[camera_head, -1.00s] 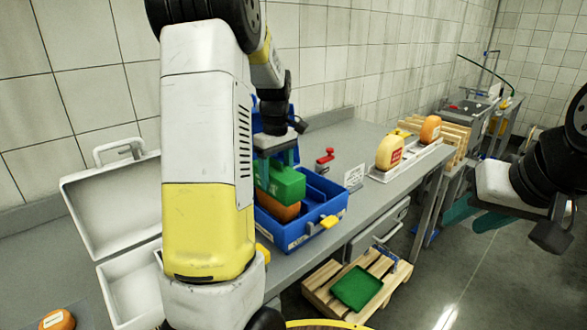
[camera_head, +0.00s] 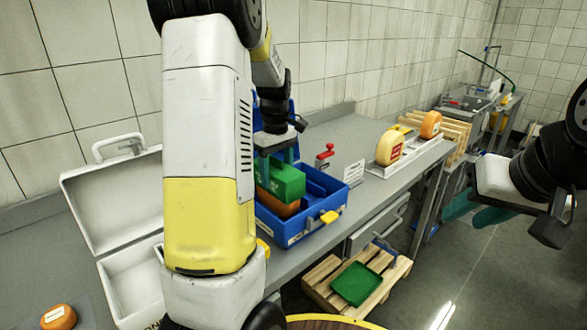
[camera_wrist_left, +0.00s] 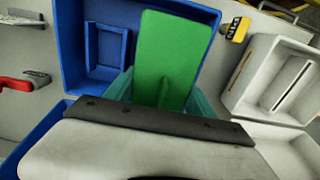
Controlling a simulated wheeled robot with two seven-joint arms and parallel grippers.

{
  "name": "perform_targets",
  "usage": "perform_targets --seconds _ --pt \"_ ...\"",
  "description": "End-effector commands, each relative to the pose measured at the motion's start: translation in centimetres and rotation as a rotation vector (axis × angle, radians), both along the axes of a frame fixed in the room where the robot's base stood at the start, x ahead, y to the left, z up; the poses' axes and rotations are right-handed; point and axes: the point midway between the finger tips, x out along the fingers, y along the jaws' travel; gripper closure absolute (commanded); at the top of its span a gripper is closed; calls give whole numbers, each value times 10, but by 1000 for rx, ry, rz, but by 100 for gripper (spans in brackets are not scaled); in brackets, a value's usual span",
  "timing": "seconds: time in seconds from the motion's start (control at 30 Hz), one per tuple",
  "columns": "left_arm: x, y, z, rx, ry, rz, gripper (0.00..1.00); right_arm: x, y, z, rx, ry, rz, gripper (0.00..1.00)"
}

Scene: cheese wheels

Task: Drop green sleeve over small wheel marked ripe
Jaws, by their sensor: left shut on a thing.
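My left gripper (camera_head: 277,160) is shut on the green sleeve (camera_head: 287,181) and holds it inside the blue case (camera_head: 322,225). An orange wheel (camera_head: 283,207) shows just below the sleeve in the case; whether the sleeve touches it is unclear, and no marking on it is visible. In the left wrist view the sleeve (camera_wrist_left: 165,60) stands between the teal fingers and hides the wheel. My right gripper (camera_head: 478,208) is open and empty over the floor at the right. Another small orange wheel (camera_head: 58,317) with a pale label lies at lower left; its word is unreadable.
An open white case (camera_head: 115,215) stands left of the blue case. A red clamp (camera_head: 325,153) and a white sign (camera_head: 354,172) are behind it. A yellow wheel (camera_head: 389,148) and an orange wheel (camera_head: 430,125) stand on the bench. A green tray (camera_head: 357,284) lies on a pallet (camera_head: 325,288).

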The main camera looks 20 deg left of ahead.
Motion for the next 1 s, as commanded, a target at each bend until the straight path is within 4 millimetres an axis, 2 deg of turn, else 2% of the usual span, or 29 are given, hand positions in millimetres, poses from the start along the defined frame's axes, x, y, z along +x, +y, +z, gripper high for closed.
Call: perform_targets --seconds 0.13,0.17,0.27,0.63,1.0 --pt "0 0 -2 0 0 0 69 0 0 0 0 0 0 64" --pt "0 0 -2 0 0 0 31 0 0 0 0 0 0 64" --pt "0 0 -2 0 0 0 11 0 0 0 0 0 0 64" --pt "0 0 3 -1 -1 0 11 0 0 0 0 0 0 64" --pt "1 0 60 0 -4 -1 11 0 0 0 0 0 0 64"
